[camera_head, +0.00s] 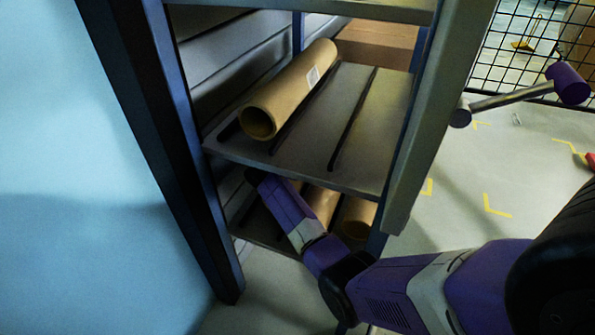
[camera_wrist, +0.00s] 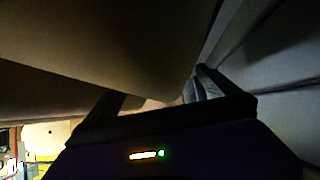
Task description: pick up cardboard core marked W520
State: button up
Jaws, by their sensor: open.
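In the head view, a cardboard core (camera_head: 290,88) with a white label lies on the upper visible shelf; its marking is too small to read. Two more cores show on the lower shelf, one (camera_head: 322,203) beside my wrist and one (camera_head: 357,217) at the right. I cannot tell which is W520. My arm reaches into the lower bay, and the shelf board hides my gripper in the head view. In the wrist view my gripper (camera_wrist: 158,88) is open, its dark fingers apart. A large, dim tan surface (camera_wrist: 110,45), apparently a core, is close beyond them; contact is unclear.
The slotted shelf board (camera_head: 345,135) is close above my wrist. A dark post (camera_head: 165,130) bounds the rack at the left, and a grey post (camera_head: 425,120) at the right. A wire mesh fence (camera_head: 510,50) stands at the back right; floor there is mostly clear.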

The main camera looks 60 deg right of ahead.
jog(key=shift+d+f, duration=0.3)
jog(key=shift+d, duration=0.05)
jog(key=c, duration=1.8)
jog(key=shift+r, duration=0.1)
jog(key=shift+c, duration=0.6)
jog(key=shift+r, duration=0.1)
